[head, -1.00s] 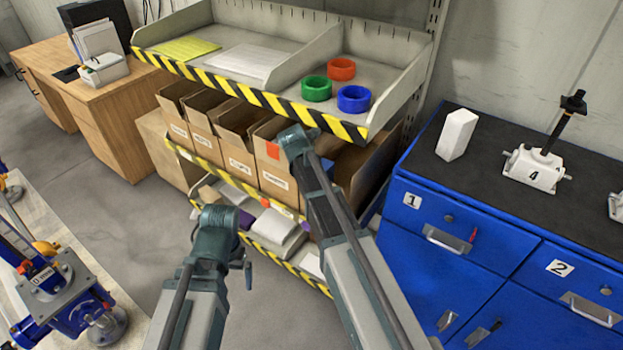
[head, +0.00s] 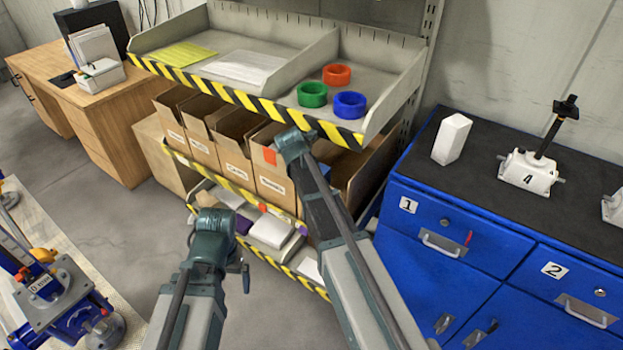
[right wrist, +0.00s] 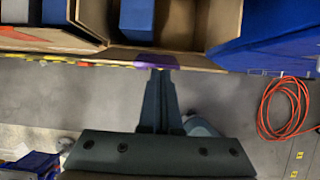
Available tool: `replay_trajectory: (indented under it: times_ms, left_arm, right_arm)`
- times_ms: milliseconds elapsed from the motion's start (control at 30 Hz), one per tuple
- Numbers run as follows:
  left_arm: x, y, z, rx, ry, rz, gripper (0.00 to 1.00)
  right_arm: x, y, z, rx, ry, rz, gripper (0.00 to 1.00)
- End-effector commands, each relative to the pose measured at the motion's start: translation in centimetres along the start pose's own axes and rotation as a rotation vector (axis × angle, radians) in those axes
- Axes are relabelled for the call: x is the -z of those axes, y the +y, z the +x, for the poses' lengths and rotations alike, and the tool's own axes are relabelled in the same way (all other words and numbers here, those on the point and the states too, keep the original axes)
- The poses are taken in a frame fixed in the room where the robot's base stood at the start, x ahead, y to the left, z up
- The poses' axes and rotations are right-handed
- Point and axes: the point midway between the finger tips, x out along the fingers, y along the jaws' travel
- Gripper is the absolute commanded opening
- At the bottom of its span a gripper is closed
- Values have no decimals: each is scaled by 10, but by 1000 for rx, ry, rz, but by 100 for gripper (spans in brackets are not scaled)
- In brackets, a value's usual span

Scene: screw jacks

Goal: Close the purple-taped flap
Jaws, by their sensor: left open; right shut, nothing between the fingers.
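The purple tape (right wrist: 146,61) shows in the right wrist view on the edge of a cardboard flap (right wrist: 190,61) along the front of an open box (right wrist: 190,25). My right gripper (right wrist: 157,66) is shut and empty, its tips at the tape; I cannot tell whether they touch. The flap looks folded outward. In the head view my right arm covers this part of the shelf, and the right fingers are hidden. My left gripper (head: 246,277) hangs low beside its own arm, partly hidden, open and away from the boxes.
Several other cardboard boxes (head: 233,158) stand left on the same shelf, one with orange-red tape (head: 270,156). The striped upper shelf (head: 240,97) overhangs them. A blue cabinet (head: 470,240) stands close on the right. An orange cable (right wrist: 284,112) lies on the floor.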

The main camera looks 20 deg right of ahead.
Motion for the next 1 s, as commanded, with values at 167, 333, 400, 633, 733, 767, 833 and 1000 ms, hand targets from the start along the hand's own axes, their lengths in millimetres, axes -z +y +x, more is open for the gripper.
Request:
replay_trajectory:
  times_ms: [167, 333, 400, 633, 733, 767, 833, 1000]
  left_arm:
    - [0, -1, -8, 0, 0, 0, 99]
    - [0, -1, -7, 0, 0, 0, 99]
    - [0, 0, -6, 0, 0, 0, 99]
    - [0, 0, 1, 0, 0, 0, 99]
    - [0, 1, 7, 0, 0, 0, 99]
    - [0, 1, 9, 0, 0, 0, 99]
    - [-1, -1, -13, 0, 0, 0, 99]
    - [-2, -4, -39, 0, 0, 0, 99]
  right_arm:
    - [-3, 0, -7, 0, 0, 0, 0]
    - [-2, 0, -6, 0, 0, 0, 0]
    - [0, 0, -6, 0, 0, 0, 0]
    - [21, 0, -8, 1, 0, 1, 0]
    - [38, 0, -10, 2, 0, 2, 0]
    - [43, 0, -11, 2, 0, 2, 0]
    - [30, 1, -28, 3, -1, 5, 0]
    - [18, 1, -52, 3, 0, 5, 0]
